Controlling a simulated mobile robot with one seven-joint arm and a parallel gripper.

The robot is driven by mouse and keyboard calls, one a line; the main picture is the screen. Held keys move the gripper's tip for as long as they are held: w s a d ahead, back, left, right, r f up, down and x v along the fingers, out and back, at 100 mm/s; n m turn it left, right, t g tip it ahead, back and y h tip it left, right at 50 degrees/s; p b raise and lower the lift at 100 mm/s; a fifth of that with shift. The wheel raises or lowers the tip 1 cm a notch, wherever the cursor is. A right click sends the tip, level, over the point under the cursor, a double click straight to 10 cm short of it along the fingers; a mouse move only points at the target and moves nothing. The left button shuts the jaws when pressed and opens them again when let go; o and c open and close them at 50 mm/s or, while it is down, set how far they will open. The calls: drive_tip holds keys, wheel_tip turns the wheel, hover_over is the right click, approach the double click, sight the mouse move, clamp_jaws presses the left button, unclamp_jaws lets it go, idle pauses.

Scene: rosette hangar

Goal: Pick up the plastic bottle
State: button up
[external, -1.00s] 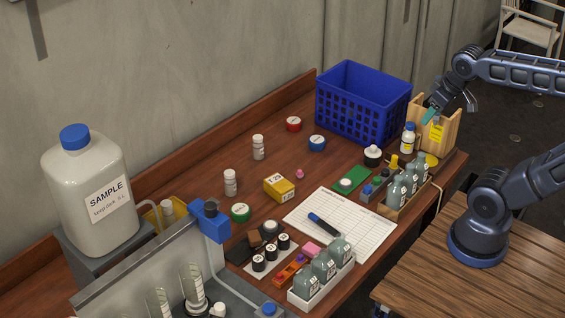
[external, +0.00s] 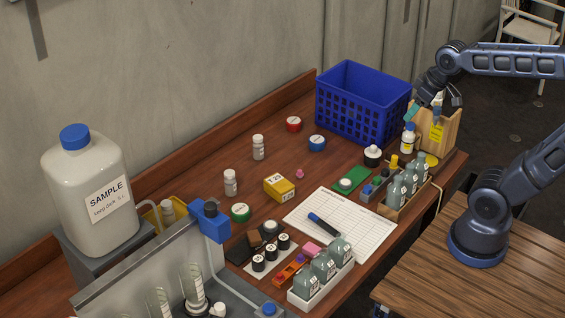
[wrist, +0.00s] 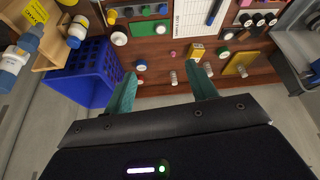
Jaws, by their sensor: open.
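A small white bottle with a blue cap and yellow label (external: 408,141) stands upright on the brown bench, in front of the wooden box (external: 447,130). It also shows at the upper left of the wrist view (wrist: 77,33). Another white bottle with blue parts (wrist: 12,62) shows at the left edge of the wrist view, by the wooden box. Which one the task means I cannot tell. My gripper (external: 422,108) is open and empty, above and close to the blue-capped bottle. In the wrist view its teal fingers (wrist: 165,92) are spread apart with nothing between them.
A blue crate (external: 362,105) stands left of my gripper. A wooden rack of grey bottles (external: 405,190) and a black-capped jar (external: 373,155) are nearby. A large SAMPLE jug (external: 88,190) stands far left. Small white bottles (external: 258,147) stand mid-bench.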

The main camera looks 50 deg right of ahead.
drive_tip(key=w+a+f+n+t, duration=0.15)
drive_tip(key=w+f+n, duration=0.25)
drive_tip(key=w+f, duration=0.45)
drive_tip(key=w+a+f+n+h, duration=0.1)
drive_tip(key=w+a+f+n, duration=0.3)
drive_tip(key=w, duration=0.8)
drive_tip(key=w+a+f+n+t, duration=0.15)
drive_tip(key=w+f+n, duration=0.25)
drive_tip(key=w+f, duration=0.5)
drive_tip(key=n+t+y, duration=0.2)
drive_tip(key=n+t, duration=0.8)
drive_tip(key=n, duration=1.3)
hover_over(233, 179)
wheel_tip(233, 179, down, 2)
drive_tip(key=shift+d+f, duration=0.1)
drive_tip(key=shift+f, duration=1.55)
wheel_tip(233, 179, down, 3)
drive_tip(key=shift+f, duration=0.2)
drive_tip(key=shift+w+f, duration=0.2)
drive_tip(key=shift+w, duration=0.35)
drive_tip(key=shift+w+f, duration=0.15)
drive_tip(key=shift+w, duration=0.35)
drive_tip(key=shift+w+a, duration=0.25)
drive_tip(key=shift+w, duration=0.2)
drive_tip(key=c, duration=1)
